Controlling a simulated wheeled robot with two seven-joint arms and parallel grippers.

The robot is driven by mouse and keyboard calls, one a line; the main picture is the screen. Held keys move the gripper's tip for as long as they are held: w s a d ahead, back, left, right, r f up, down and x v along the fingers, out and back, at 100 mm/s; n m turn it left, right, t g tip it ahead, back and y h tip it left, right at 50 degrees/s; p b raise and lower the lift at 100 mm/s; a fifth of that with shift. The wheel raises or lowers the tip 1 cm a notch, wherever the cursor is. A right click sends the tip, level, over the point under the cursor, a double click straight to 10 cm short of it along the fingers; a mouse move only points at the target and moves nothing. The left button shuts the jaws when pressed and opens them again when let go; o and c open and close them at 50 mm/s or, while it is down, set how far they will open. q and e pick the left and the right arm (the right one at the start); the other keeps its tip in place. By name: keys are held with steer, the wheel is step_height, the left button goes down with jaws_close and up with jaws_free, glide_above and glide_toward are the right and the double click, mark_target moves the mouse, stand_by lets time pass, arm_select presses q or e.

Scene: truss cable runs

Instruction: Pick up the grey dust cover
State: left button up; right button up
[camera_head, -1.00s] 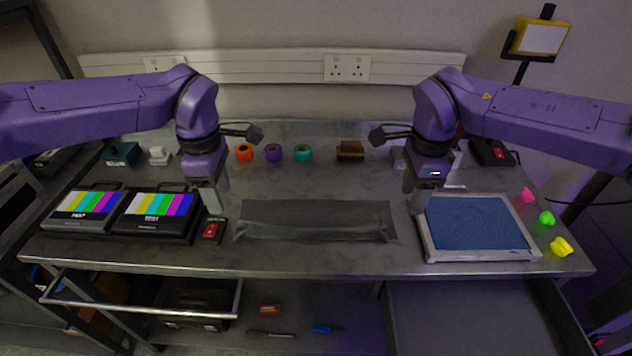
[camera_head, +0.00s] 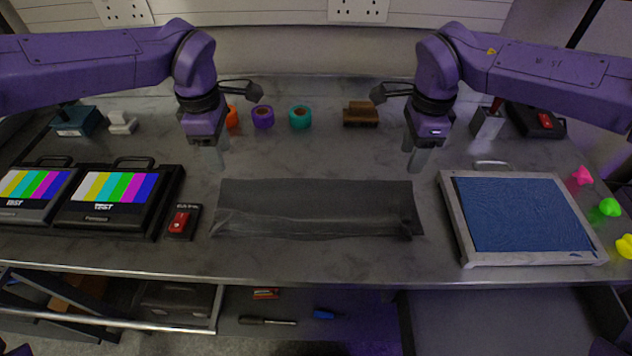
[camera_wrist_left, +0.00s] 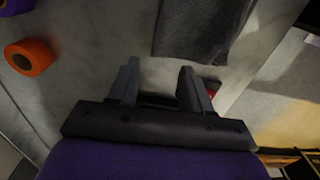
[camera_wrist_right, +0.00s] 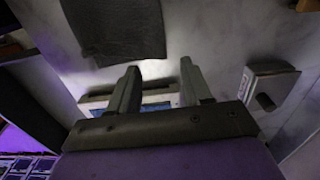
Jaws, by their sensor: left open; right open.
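The grey dust cover (camera_head: 318,208) lies flat and long across the middle of the bench in the head view, with a raised fold along its front half. My left gripper (camera_head: 217,160) is open and empty above the bench, just behind the cover's left end. My right gripper (camera_head: 416,162) is open and empty behind the cover's right end. Neither touches the cover. One end of the cover shows in the left wrist view (camera_wrist_left: 200,28), beyond the open fingers (camera_wrist_left: 158,82). The other end shows in the right wrist view (camera_wrist_right: 115,28), beyond the open fingers (camera_wrist_right: 158,85).
Two monitors with colour bars (camera_head: 105,198) and a red-switch box (camera_head: 182,222) stand left of the cover. A blue framed panel (camera_head: 525,215) lies to its right.

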mark_target(232, 186)
arm_select(q)
step_height(232, 186, down, 7)
steer(key=shift+r, duration=0.15)
arm_select(e)
step_height(232, 186, down, 7)
steer(key=shift+d+r, duration=0.1)
steer(key=shift+r, duration=0.05)
steer(key=shift+s, duration=0.1)
arm_select(q)
steer(key=shift+f+b, duration=0.55)
arm_select(e)
steer(key=shift+f, duration=0.5)
arm_select(q)
steer(key=shift+r, duration=0.1)
steer(key=shift+f, duration=0.25)
steer(key=shift+s, duration=0.1)
jaws_close()
arm_select(e)
jaws_close()
